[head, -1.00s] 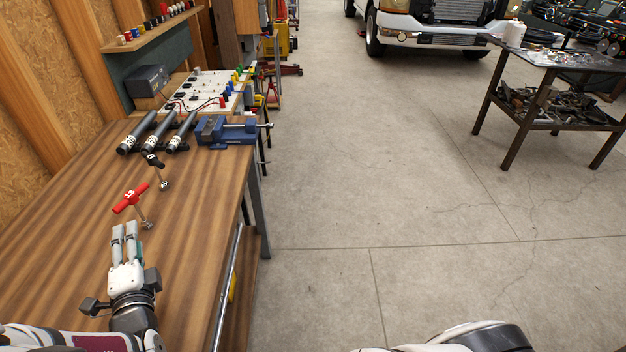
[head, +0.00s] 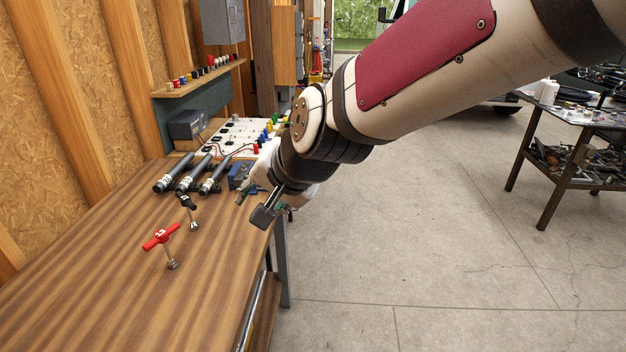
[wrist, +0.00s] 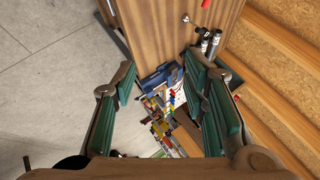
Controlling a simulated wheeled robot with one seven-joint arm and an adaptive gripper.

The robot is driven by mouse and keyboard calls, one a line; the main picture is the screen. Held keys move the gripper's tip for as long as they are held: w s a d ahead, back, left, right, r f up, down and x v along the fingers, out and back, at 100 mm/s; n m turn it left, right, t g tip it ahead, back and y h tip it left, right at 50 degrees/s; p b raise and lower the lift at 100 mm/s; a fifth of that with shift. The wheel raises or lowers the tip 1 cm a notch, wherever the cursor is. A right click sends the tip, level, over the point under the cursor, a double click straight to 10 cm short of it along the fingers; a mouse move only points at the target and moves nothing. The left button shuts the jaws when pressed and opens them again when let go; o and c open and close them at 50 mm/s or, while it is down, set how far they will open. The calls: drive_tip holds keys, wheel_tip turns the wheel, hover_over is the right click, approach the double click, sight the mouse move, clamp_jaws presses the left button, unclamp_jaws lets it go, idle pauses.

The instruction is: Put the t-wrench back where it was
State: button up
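Two T-wrenches stand on the wooden bench top. One has a red handle with a white number (head: 161,237). The other, with a black handle (head: 187,202), stands behind it. Both lean slightly, with metal shafts ending at sockets on the bench. My gripper (wrist: 160,85) is open, with nothing between its green-padded fingers. In the head view it hangs near the bench's right edge by the vise, partly hidden by my arm and apart from both wrenches.
Several dark tubes (head: 188,180) lie at the bench's back, beside the blue vise (head: 237,176). Behind them is a white board with coloured plugs (head: 235,137). A dark metal table with parts (head: 575,115) stands at right. The near bench top (head: 110,290) is clear.

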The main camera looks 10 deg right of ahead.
drive_tip(key=s+d+r+n+g+h, duration=0.1)
drive_tip(key=s+d+n, duration=0.2)
drive_tip(key=s+d, duration=0.4)
drive_tip(key=s+d+r+n+g+h, duration=0.1)
drive_tip(key=s+d+r+n+h, duration=0.1)
drive_tip(key=s+d, duration=0.6)
drive_tip(key=s+n, duration=0.1)
drive_tip(key=s, duration=0.3)
drive_tip(key=shift+s+d+h, duration=0.25)
drive_tip(key=shift+d+h, duration=0.05)
drive_tip(key=shift+r, duration=0.1)
